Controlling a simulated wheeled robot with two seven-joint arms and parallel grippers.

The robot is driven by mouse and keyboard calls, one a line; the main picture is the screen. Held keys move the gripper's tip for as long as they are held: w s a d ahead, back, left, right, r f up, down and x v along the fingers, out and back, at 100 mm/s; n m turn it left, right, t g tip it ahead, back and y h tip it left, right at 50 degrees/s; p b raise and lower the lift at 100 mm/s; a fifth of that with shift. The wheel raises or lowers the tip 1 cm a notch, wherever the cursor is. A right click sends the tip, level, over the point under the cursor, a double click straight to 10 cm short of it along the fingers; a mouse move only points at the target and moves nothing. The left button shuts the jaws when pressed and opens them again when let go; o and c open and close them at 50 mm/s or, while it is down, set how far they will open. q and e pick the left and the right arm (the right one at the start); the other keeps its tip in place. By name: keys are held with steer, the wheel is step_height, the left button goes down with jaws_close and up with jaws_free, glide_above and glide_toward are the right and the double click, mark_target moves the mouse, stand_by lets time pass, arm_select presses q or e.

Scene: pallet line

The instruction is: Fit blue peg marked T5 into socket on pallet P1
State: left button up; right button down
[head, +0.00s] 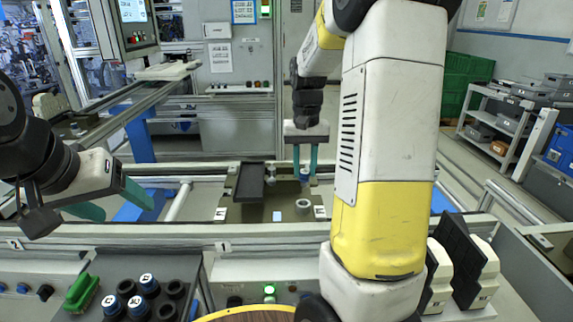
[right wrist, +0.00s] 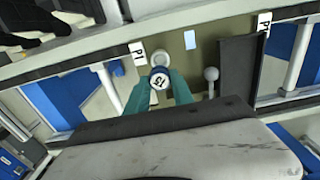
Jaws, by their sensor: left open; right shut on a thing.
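The blue peg marked T5 (right wrist: 160,80) has a white top and is clasped between the teal fingers of my right gripper (head: 305,165). In the head view the peg (head: 304,174) hangs above the pallet. Pallet P1 (head: 262,207) is an olive plate on the line, with white labels at its front corners. A pale round socket (right wrist: 161,57) shows just beyond the peg in the right wrist view; the peg's lower end is hidden, and I cannot tell its exact alignment. My left gripper (head: 112,203) is open and empty at the left, away from the pallet.
A dark tray (head: 249,182) lies on the pallet's left side. Rails border the pallet.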

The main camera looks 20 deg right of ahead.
mark_target(304, 185)
steer(key=shift+f, duration=2.4)
steer(key=shift+f, duration=1.35)
stand_by(1.0)
steer(key=c, duration=0.6)
jaws_free()
steer(key=shift+r, duration=3.55)
steer(key=shift+s, duration=0.1)
